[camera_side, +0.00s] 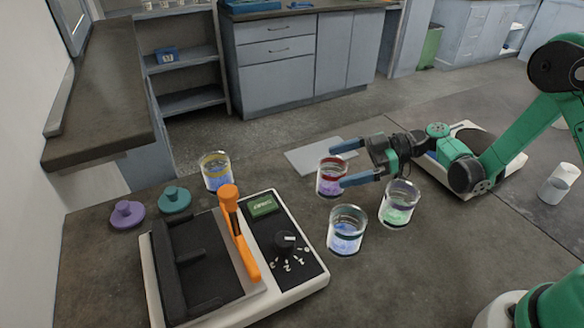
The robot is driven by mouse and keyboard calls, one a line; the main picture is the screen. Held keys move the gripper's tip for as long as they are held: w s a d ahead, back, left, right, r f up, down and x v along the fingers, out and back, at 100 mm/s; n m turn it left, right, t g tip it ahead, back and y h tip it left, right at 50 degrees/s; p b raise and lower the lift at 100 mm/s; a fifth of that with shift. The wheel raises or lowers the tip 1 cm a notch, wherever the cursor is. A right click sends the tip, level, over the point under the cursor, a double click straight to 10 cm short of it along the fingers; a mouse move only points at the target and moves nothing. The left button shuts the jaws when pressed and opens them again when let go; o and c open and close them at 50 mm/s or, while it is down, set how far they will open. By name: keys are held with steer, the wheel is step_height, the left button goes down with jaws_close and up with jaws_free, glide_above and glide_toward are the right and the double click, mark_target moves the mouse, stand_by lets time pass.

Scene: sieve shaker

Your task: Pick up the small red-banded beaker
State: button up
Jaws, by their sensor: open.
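The small red-banded beaker (331,178) stands upright on the dark table near the middle of the side view. It is clear glass with a red band at its rim and bluish-purple contents. My gripper (340,165) is open, with its two blue fingers reaching left from the dark wrist. One finger shows at the beaker's far side and the other at its near right side. The beaker appears to be at or between the fingertips. I cannot tell whether either finger touches it.
A green-content beaker (398,208) and a dark-banded beaker (346,232) stand close in front of my gripper. A yellow-banded beaker (216,172) is at the left. The shaker (300,287) with its orange handle (238,235) fills the front left. A flat grey plate (303,161) lies behind.

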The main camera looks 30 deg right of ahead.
steer(key=shift+x, duration=1.3)
steer(key=shift+c, duration=0.2)
steer(key=c, duration=1.4)
steer(key=shift+o, duration=0.2)
steer(key=shift+r, duration=0.2)
